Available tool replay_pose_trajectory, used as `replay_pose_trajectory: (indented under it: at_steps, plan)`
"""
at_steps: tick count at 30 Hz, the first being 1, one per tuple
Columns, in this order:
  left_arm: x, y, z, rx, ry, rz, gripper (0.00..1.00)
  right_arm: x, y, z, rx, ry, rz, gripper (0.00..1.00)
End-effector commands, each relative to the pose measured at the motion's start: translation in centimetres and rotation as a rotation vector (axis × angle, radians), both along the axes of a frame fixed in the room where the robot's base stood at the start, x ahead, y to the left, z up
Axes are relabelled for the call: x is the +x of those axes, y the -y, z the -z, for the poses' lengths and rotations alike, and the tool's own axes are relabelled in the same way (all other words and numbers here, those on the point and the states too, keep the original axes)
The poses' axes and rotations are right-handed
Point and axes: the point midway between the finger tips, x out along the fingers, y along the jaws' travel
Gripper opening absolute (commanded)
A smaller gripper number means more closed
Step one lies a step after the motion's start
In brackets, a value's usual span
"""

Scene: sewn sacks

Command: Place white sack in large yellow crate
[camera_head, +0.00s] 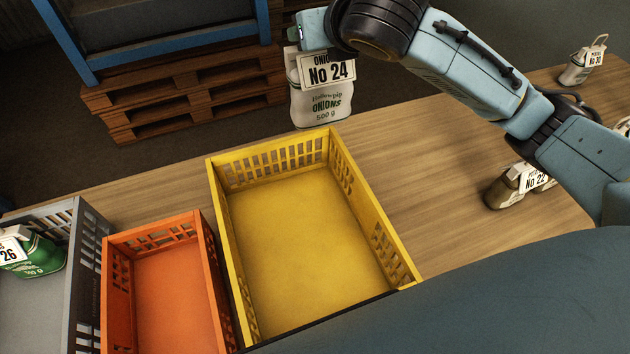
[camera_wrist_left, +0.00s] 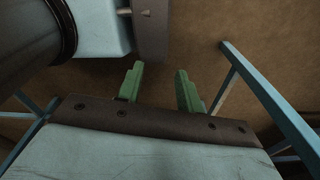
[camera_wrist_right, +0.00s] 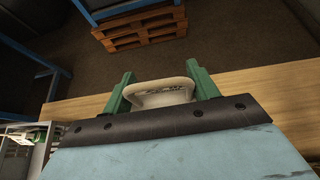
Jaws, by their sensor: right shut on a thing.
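The white sack (camera_head: 321,104), labelled onions with a "No 24" tag, hangs upright in the head view just beyond the far edge of the large yellow crate (camera_head: 222,205). My right gripper (camera_head: 296,50) is shut on the white sack near its top. In the right wrist view the sack (camera_wrist_right: 160,93) sits between the green fingers of my right gripper (camera_wrist_right: 163,84). The yellow crate is empty. My left gripper (camera_wrist_left: 160,82) shows only in the left wrist view, its green fingers apart with nothing between them.
An orange crate (camera_head: 202,270) stands left of the yellow one, empty. A grey crate (camera_head: 92,225) at far left holds a green sack (camera_head: 38,258). A brown sack (camera_head: 503,193) and a pale sack (camera_head: 576,72) stand on the table at right. Pallets (camera_head: 190,95) lie beyond the table.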

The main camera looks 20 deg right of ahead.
Motion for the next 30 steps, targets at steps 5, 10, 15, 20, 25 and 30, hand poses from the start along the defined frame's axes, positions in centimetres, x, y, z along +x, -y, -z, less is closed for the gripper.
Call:
replay_pose_trajectory:
  at_steps: [5, 10, 15, 20, 25, 30]
  plan:
    - [-0.7, 0.1, -2.1, -0.001, -0.01, 0.0, 0.36, 1.0, -2.1, 1.2, 0.007, -0.007, -0.019, 0.0]
    - [-1.0, 0.1, -4.8, -0.001, -0.016, 0.0, 0.36, 1.7, -4.8, 4.1, 0.009, -0.011, -0.028, 0.0]
    - [-1.2, 0.1, -7.2, -0.001, -0.019, 0.0, 0.36, 1.0, -7.1, 7.6, 0.007, -0.01, -0.023, 0.0]
    - [-1.2, 0.1, -8.8, -0.001, -0.019, 0.0, 0.36, -0.2, -8.8, 10.2, 0.005, -0.005, -0.02, 0.0]
    - [-1.1, 0.1, -9.6, 0.0, -0.017, 0.0, 0.36, -1.3, -9.7, 11.9, 0.003, 0.0, -0.019, 0.0]
    - [-0.9, 0.1, -9.5, -0.001, -0.014, 0.0, 0.36, -1.7, -10.0, 14.0, 0.002, 0.0, -0.017, 0.0]
